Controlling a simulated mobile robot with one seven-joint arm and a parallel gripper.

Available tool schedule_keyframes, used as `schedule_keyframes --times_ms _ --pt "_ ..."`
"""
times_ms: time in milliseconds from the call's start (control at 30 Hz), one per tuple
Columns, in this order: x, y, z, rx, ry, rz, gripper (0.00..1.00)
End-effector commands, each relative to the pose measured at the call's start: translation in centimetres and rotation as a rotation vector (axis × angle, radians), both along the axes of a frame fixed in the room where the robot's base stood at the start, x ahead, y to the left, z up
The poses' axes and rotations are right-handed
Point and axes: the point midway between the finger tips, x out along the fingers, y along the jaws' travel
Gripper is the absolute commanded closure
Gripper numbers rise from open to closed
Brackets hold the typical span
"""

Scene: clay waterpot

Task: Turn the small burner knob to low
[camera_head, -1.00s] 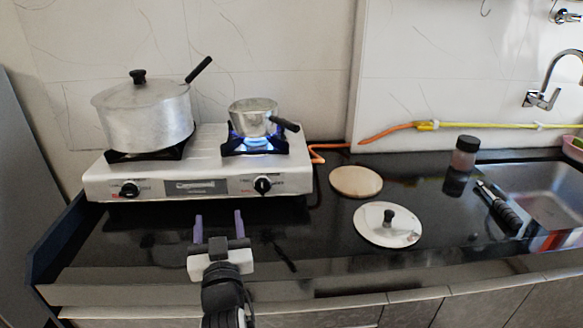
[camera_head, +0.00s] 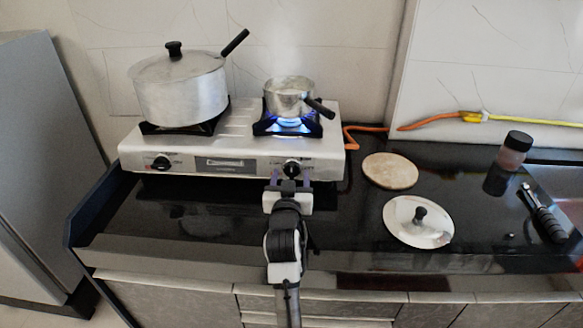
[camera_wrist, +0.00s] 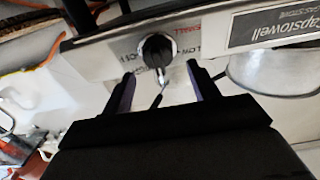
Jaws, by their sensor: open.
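The small burner (camera_head: 288,125) at the stove's right burns with a blue flame under a small metal pot (camera_head: 290,98). Its black knob (camera_head: 291,169) is on the right of the white stove's front panel. It also shows in the wrist view as a round black knob (camera_wrist: 157,48) with a light pointer. My gripper (camera_head: 291,180) is open right in front of this knob. In the wrist view the fingertips (camera_wrist: 160,74) stand on either side of the knob's lower edge; whether they touch it I cannot tell.
A large lidded pot (camera_head: 181,90) sits on the left burner, with a second knob (camera_head: 161,163) below. A wooden disc (camera_head: 390,171), a pot lid (camera_head: 418,222) and a jar (camera_head: 514,150) are to the right. The counter (camera_head: 200,215) before the stove is clear.

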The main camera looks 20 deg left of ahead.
Motion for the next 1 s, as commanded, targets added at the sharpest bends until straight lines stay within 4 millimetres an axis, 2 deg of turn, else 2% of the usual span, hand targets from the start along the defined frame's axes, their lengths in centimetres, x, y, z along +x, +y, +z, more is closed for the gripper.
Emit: schedule_keyframes --times_ms 100,200,567,867,900,1000 --pt "1.5 0.4 0.1 0.0 0.0 -0.001 0.4" --pt "2.2 0.6 0.1 -0.001 -0.001 -0.001 0.4" --pt "2.6 0.7 0.0 -0.001 0.0 0.0 0.42" --pt "2.6 0.7 0.0 -0.001 0.0 0.0 0.81" --pt "2.6 0.7 0.0 -0.001 0.0 0.0 0.84" --pt "2.6 0.7 0.0 -0.003 -0.001 0.0 0.84"
